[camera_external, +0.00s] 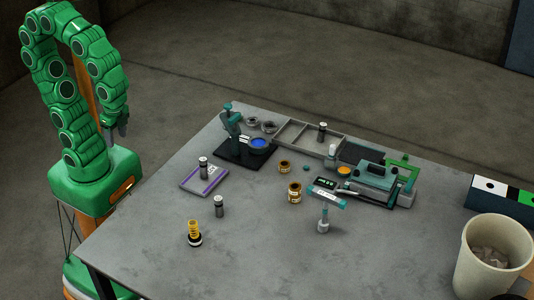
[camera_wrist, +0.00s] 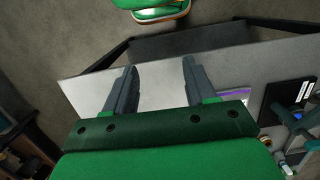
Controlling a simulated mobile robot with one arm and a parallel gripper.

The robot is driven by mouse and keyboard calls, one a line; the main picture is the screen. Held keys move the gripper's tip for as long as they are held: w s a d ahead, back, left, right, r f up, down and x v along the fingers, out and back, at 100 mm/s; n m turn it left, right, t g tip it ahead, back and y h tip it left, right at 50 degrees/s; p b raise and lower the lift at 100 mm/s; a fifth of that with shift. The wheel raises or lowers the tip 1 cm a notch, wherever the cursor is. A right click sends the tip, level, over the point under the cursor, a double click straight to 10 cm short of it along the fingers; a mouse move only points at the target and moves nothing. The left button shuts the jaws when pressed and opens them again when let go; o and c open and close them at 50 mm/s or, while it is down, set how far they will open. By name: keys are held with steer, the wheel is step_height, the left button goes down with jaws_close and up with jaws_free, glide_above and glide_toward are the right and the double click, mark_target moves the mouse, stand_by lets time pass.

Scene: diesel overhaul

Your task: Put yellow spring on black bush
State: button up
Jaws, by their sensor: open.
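The yellow spring (camera_external: 194,227) stands upright near the front left of the grey table in the external view. Its foot sits on or in the black bush (camera_external: 195,240), a low dark ring with a pale top edge; the exact seat is too small to tell. My gripper (camera_external: 122,130) hangs beside the table's left side, well away from the spring, with the arm folded above my base. In the wrist view my gripper (camera_wrist: 161,72) has its two fingers wide apart with nothing between them. Neither spring nor bush is clear in the wrist view.
Dark cylinders with pale tops stand on a purple-edged pad (camera_external: 204,180) and near the spring (camera_external: 219,206). Gold bushes (camera_external: 294,192), a black stand (camera_external: 245,153), a grey tray (camera_external: 306,137) and a teal-grey fixture (camera_external: 375,182) lie further back. A bin (camera_external: 492,255) is at right.

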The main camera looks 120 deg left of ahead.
steer(key=shift+s+f, duration=0.15)
steer(key=shift+s, duration=0.65)
steer(key=shift+s+f, duration=0.15)
steer(key=shift+s, duration=0.65)
